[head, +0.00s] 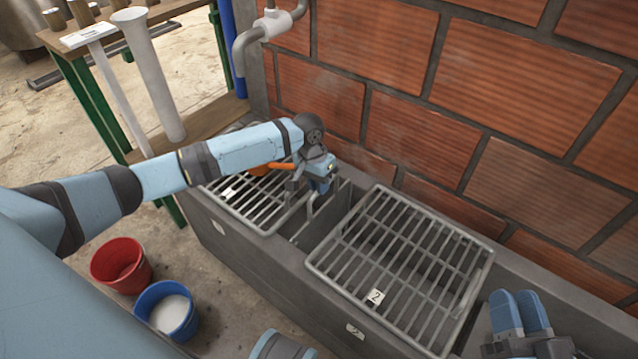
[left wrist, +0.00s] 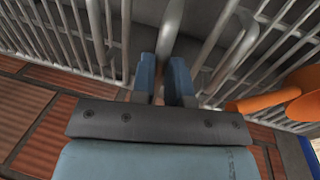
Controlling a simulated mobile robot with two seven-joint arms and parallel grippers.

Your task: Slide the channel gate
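The channel gate's grey metal bar handle (head: 333,197) stands in the gap between the two grates of the concrete channel. My left gripper (head: 319,187) reaches down to this gap. In the left wrist view its blue fingers (left wrist: 164,82) are close together, with a grey bar (left wrist: 171,25) between them. It looks shut on that bar; the gate plate below is hidden. A second bent bar (left wrist: 235,55) stands beside it, apart from the fingers. My right gripper (head: 520,314) is at the lower right, its fingers side by side, shut and empty.
A left grate (head: 262,208) and a right grate (head: 400,262) cover the concrete channel (head: 265,268) beside a brick wall (head: 480,110). An orange object (head: 262,169) lies near my left gripper. Red (head: 121,266) and blue (head: 166,310) buckets stand on the floor in front.

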